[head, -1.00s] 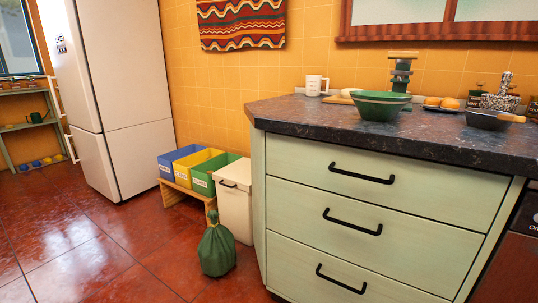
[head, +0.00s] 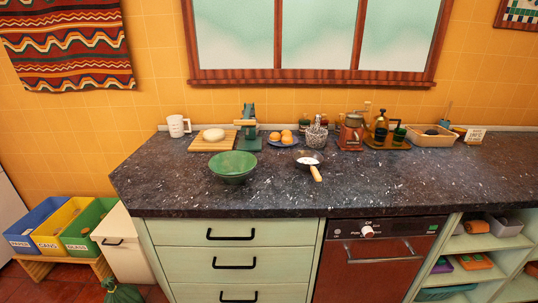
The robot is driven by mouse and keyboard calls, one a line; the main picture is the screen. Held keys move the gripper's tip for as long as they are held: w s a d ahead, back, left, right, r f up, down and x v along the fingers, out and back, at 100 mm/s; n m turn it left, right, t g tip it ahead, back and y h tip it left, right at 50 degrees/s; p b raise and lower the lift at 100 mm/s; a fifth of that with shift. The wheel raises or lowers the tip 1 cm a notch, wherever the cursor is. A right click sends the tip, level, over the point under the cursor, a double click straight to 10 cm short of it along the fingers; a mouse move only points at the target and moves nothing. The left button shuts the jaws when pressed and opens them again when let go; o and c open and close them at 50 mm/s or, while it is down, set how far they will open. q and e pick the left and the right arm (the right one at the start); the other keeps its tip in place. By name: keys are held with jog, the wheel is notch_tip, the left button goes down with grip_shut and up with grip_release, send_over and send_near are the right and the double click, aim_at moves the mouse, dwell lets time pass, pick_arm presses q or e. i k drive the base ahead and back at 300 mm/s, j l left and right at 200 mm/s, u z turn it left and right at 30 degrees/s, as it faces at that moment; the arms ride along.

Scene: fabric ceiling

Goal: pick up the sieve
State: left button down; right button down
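A dark, shallow, round utensil (head: 307,158) with a light wooden handle (head: 316,173) sits on the countertop (head: 400,185), right of the green bowl. The handle points toward the front edge. It may be the sieve, but I cannot tell whether it has mesh or is a small pan. The green bowl (head: 233,168) stands near the front of the counter. No other sieve can be made out. Neither of my grippers is in view.
Behind are a white mug (head: 178,126), a cutting board (head: 199,145), a green press (head: 248,125), a plate of oranges (head: 281,138), a speckled mortar (head: 316,136) and a red grinder (head: 352,133). A tray (head: 391,145) and basket (head: 432,140) stand right. The front right counter is clear.

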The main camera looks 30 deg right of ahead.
aim_at(308, 160)
jog(key=z, duration=1.2)
